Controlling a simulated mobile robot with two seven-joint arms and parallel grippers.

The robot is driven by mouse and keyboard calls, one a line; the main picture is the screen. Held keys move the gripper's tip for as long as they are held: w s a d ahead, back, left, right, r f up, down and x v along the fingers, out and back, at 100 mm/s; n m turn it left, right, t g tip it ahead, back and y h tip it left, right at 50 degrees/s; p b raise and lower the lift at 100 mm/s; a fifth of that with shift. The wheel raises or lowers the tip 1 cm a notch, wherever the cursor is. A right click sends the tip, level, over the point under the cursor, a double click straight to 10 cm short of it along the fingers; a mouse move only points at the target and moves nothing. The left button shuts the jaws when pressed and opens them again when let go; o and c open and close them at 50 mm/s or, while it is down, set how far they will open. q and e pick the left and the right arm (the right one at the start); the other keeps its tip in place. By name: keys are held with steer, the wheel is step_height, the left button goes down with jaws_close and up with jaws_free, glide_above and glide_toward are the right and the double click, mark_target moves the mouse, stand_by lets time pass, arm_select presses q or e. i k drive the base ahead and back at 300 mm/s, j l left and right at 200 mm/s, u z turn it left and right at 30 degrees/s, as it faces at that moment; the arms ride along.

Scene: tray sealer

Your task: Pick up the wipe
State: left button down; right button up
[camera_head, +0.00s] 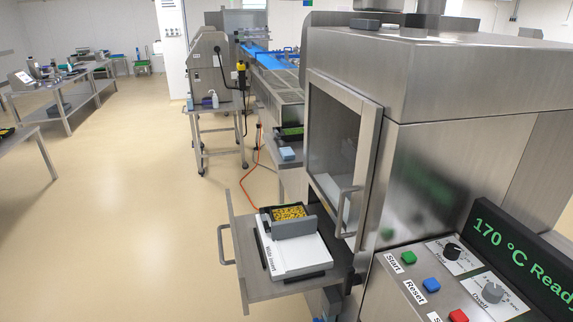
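A small light-blue folded item (287,154), which looks like the wipe, lies on a steel shelf (292,178) left of the sealer, near the middle of the head view. It is small in the picture, so its texture cannot be made out. Neither of my grippers is in view, and nothing is seen touching the blue item.
The sealer (455,85) fills the right side, its glass door (333,130) in front. Its drawer (245,228) stands out with a white insert (293,258) and a food tray (290,212). A red cable (243,180) hangs beyond. Open floor (130,210) lies left.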

mark_target(288, 154)
steer(key=i+j+u, duration=0.5)
steer(key=j, duration=0.35)
steer(key=i+j+u, duration=0.5)
steer(key=i+j, duration=0.15)
steer(key=i+z, duration=0.15)
steer(key=i, duration=0.3)
steer(key=i+j+z, duration=0.1)
steer(key=i, duration=0.35)
steer(key=i+j+z, duration=0.15)
steer(key=i, duration=0.3)
steer(key=i+z, duration=0.35)
steer(key=i+j+z, duration=0.1)
steer(key=i+z, duration=0.25)
steer(key=i+j+z, duration=0.15)
steer(key=z, duration=0.2)
steer(key=i+j+z, duration=0.1)
steer(key=i+z, duration=0.25)
steer(key=i+j+z, duration=0.15)
steer(key=z, duration=0.25)
steer(key=i+j+z, duration=0.35)
steer(key=k+l, duration=0.1)
